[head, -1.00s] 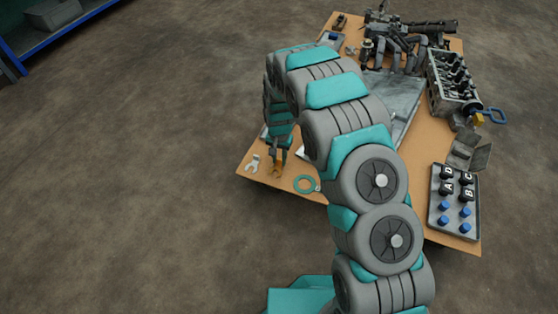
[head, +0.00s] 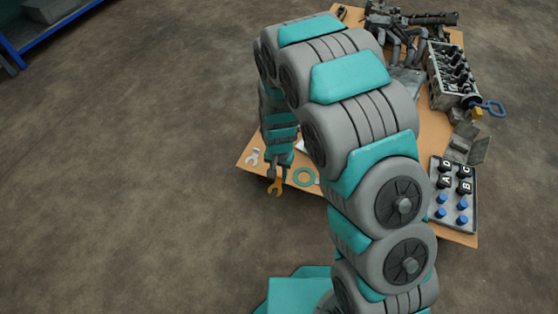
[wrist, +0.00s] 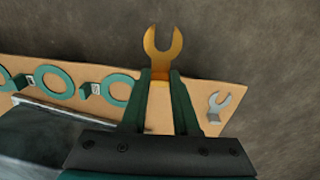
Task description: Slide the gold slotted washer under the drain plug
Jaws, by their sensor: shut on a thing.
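The gold slotted washer (wrist: 162,48) is fork-shaped, with its open slot pointing away from my gripper in the wrist view. My gripper (wrist: 160,75) is shut on its stem. In the head view the gold washer (head: 276,187) hangs below my gripper (head: 273,174), near the front left edge of the table, with its slot downward. A silver slotted washer (wrist: 218,106) lies on the table to the right in the wrist view, and it also shows in the head view (head: 253,156). I cannot make out the drain plug in either view.
Teal rings (wrist: 52,79) lie along the table edge; one shows in the head view (head: 304,177). A tray with lettered blocks and blue knobs (head: 453,195), an engine head (head: 452,75) and dark machinery (head: 400,30) occupy the right and back. Bare floor lies left.

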